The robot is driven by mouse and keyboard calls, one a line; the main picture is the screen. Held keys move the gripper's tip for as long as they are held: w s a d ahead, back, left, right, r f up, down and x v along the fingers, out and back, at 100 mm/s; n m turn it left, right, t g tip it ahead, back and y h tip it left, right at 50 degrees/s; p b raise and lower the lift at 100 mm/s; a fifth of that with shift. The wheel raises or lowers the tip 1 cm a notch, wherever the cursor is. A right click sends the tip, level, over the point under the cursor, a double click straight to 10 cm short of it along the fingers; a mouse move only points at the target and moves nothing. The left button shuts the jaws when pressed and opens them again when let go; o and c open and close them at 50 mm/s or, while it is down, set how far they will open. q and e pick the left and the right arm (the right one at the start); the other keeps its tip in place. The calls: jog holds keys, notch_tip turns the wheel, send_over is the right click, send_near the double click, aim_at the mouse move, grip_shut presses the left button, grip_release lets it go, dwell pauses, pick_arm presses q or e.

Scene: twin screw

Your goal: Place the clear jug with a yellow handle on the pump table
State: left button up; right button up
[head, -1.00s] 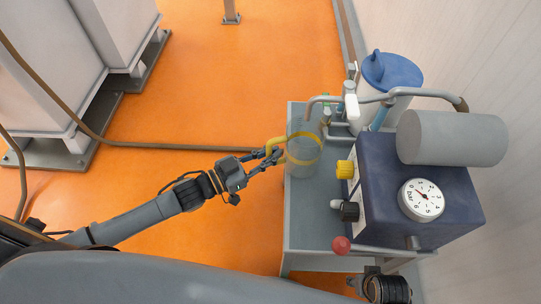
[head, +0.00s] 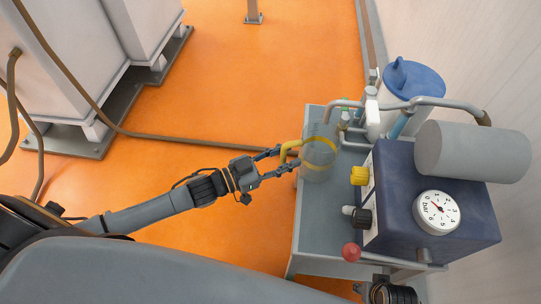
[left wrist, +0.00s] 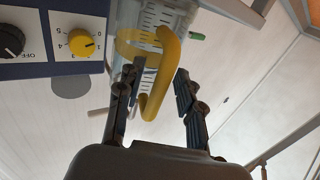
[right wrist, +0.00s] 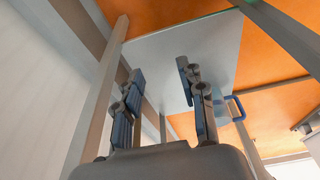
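The clear jug (head: 318,168) with a yellow handle (head: 290,148) appears upright over the left edge of the grey pump table (head: 312,230) in the head view; I cannot tell whether its base touches the top. My left gripper (head: 284,161) reaches in from the left, fingers apart on either side of the handle. My right gripper (right wrist: 160,90) is open and empty, below a grey panel.
The blue pump box (head: 425,200) with gauge and knobs fills the table's right side. Pipes (head: 345,104) and a blue-lidded container (head: 412,80) stand behind the jug. A red ball knob (head: 351,252) is at the front. A hose (head: 190,143) crosses the orange floor.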

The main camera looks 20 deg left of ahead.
pick_arm(q)
jog(key=p+v, duration=0.1)
jog(key=v, duration=1.1)
jog(key=a+f+n+g+y, duration=0.1)
jog(key=a+f+n+y, duration=0.15)
jog(key=f+y, duration=0.45)
jog(key=a+f+n+g+y, duration=0.1)
jog(key=f+n+g+y, duration=0.2)
jog(key=f, duration=0.8)
jog(key=s+d+f+n+g+y, duration=0.1)
jog(key=s+d+f+g+y, duration=0.1)
jog(key=s+f+g, duration=0.4)
jog(key=s+f, duration=0.3)
jog(key=s, duration=0.3)
jog(key=shift+d+f+y, duration=0.25)
jog(key=shift+d+y, duration=0.05)
pick_arm(e)
jog(key=f, duration=0.1)
jog(key=s+f, duration=0.1)
jog(key=f, duration=0.2)
jog(key=shift+s+d+f, duration=0.1)
jog(key=shift+s+f, duration=0.1)
jog(key=shift+s, duration=0.05)
jog(key=shift+r, duration=0.1)
